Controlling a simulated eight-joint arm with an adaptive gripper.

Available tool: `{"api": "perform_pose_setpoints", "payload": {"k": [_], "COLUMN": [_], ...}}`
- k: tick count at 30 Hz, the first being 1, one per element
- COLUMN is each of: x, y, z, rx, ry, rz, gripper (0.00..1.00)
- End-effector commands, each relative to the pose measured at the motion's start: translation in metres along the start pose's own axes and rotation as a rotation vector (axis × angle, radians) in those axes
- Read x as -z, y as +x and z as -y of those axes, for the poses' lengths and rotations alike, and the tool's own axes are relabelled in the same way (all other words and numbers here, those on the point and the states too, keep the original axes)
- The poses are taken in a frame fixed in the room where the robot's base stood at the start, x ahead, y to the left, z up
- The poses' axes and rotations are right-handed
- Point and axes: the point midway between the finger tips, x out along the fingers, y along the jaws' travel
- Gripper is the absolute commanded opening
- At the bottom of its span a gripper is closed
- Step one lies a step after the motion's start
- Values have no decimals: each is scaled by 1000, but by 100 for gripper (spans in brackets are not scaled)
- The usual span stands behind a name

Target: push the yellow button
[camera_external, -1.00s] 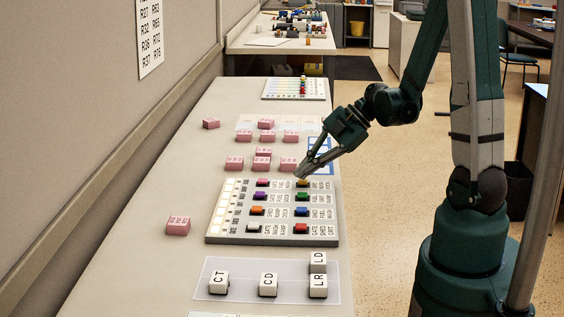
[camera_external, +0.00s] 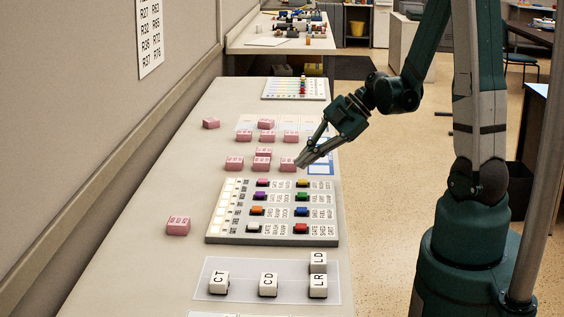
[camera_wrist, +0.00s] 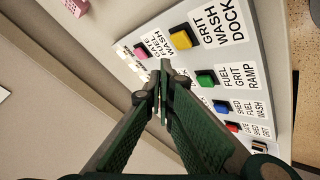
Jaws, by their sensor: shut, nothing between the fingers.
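The yellow button (camera_external: 303,183) is at the far right corner of the grey button panel (camera_external: 212,239) on the table. It also shows in the wrist view (camera_wrist: 182,41), beside a label reading GRIT WASH DOCK. My gripper (camera_external: 301,165) is shut and empty. In the external view its tips are just above and beyond the yellow button, apart from it. In the wrist view the closed fingertips (camera_wrist: 160,72) lie below and left of the yellow button. I cannot tell their exact height over the panel.
A pink button (camera_wrist: 141,52) and a green button (camera_wrist: 206,78) flank the yellow one. Pink blocks (camera_external: 262,163) lie behind the panel. White lettered cubes (camera_external: 268,284) stand in front. Another panel (camera_external: 296,88) lies farther back. A wall runs along the left.

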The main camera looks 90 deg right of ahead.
Motion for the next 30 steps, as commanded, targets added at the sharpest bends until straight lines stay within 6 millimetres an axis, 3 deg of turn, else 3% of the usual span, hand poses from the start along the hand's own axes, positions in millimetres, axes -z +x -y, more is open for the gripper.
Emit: {"api": "perform_pose_setpoints", "payload": {"k": [12,30], "x": [15,16], "y": [-20,-22], "z": [-15,-16], "rx": [0,0], "ry": [0,0], "rz": [0,0], "gripper": [0,0]}}
